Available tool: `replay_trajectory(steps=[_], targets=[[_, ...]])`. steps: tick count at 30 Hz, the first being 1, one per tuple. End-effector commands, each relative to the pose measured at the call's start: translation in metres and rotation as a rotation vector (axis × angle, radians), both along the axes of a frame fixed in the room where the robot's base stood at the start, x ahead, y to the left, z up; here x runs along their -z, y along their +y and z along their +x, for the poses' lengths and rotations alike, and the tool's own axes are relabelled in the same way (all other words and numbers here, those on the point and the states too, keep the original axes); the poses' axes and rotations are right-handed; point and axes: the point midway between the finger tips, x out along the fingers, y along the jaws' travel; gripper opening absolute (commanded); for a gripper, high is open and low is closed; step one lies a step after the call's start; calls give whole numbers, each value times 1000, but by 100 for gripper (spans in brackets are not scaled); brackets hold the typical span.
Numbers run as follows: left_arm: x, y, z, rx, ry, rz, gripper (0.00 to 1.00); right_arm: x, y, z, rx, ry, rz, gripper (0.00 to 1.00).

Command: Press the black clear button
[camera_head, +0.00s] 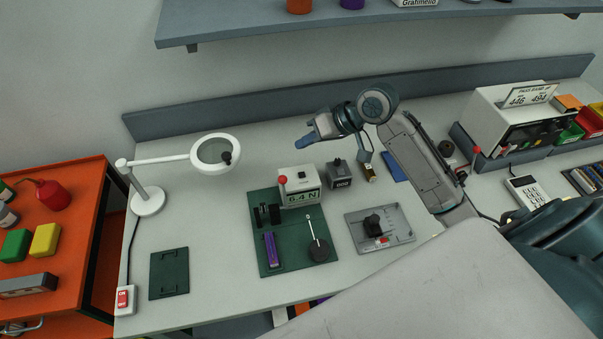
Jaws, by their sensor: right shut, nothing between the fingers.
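A white readout box (313,186) showing "6.4 N" stands at the back of a dark green board (286,262) on the bench. A small black button (302,175) shows on its top, next to a red knob (283,180); I cannot read a label on the button. My right gripper (304,143) reaches in from the right, shut and empty, with its blue fingertips pointing left. In the picture it is above the box, apart from the button. My left gripper is not in view.
A small grey box (341,181) stands right of the readout box. A grey plate (398,236) with a black block lies at right. A magnifier lamp (149,199) and green mat (169,285) are at left. A shelf (330,23) hangs above.

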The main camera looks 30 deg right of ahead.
Motion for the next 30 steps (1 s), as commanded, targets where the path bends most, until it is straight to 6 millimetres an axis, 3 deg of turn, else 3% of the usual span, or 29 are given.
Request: replay_trajectory(steps=[8, 18, 24, 30], targets=[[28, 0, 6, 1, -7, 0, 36, 26, 0, 0, 1, 0, -1, 0], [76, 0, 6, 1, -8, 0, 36, 68, 0, 0, 1, 0, -1, 0], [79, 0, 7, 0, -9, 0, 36, 83, 0, 0, 1, 1, 0, 0], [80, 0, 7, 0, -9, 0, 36, 87, 0, 0, 1, -1, 0, 0]])
